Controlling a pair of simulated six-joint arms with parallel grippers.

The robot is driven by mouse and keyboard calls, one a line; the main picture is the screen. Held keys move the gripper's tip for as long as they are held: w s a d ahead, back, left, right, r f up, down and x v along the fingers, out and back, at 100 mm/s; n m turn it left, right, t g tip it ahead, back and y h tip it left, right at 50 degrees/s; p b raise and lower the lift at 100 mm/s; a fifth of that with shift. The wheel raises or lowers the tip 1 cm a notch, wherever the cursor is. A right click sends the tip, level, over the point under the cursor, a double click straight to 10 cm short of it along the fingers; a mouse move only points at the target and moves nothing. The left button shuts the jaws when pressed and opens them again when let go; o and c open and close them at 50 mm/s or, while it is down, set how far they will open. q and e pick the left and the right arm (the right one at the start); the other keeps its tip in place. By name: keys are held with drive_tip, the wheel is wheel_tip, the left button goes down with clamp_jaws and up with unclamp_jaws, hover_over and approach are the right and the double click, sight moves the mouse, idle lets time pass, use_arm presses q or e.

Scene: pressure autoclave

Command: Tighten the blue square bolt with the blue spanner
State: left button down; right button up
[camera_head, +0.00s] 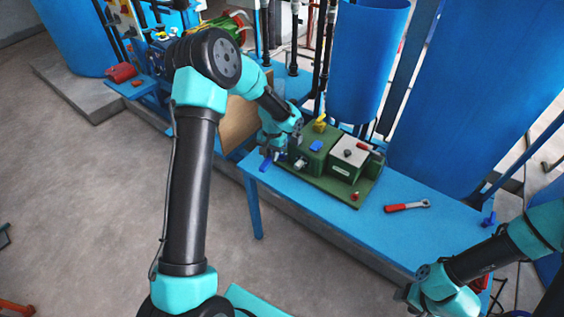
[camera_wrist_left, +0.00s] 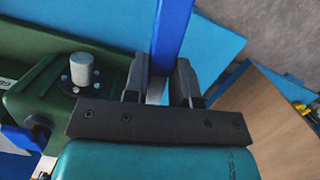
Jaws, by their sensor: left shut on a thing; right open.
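My left gripper (camera_head: 272,153) is at the left end of the blue table, beside the green fixture. It is shut on the blue spanner (camera_wrist_left: 172,40), whose blue bar stands between the two fingers in the left wrist view; part of it shows in the head view (camera_head: 265,164). The spanner's far end is out of the wrist frame. A blue piece (camera_head: 316,145) sits on top of the green fixture (camera_head: 313,163); I cannot tell if it is the square bolt. My right gripper (camera_head: 408,292) is open and empty at the lower right, away from the fixture.
A red-handled tool (camera_head: 407,206) lies on the blue table (camera_head: 320,208) right of the fixture. A yellow part (camera_head: 320,124), a red knob (camera_head: 355,196) and a pale panel (camera_head: 350,151) are on the fixture. Blue tanks (camera_head: 366,60) stand behind. The table's front middle is clear.

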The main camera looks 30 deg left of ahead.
idle(0.5)
use_arm(q)
drive_tip(key=shift+f, duration=2.8)
drive_tip(key=shift+f, duration=1.25)
drive_tip(key=c, duration=0.8)
unclamp_jaws()
drive_tip(key=shift+c, duration=0.2)
drive_tip(key=w+r, duration=0.3)
drive_tip(key=r, duration=1.4)
drive_tip(key=shift+a, duration=0.1)
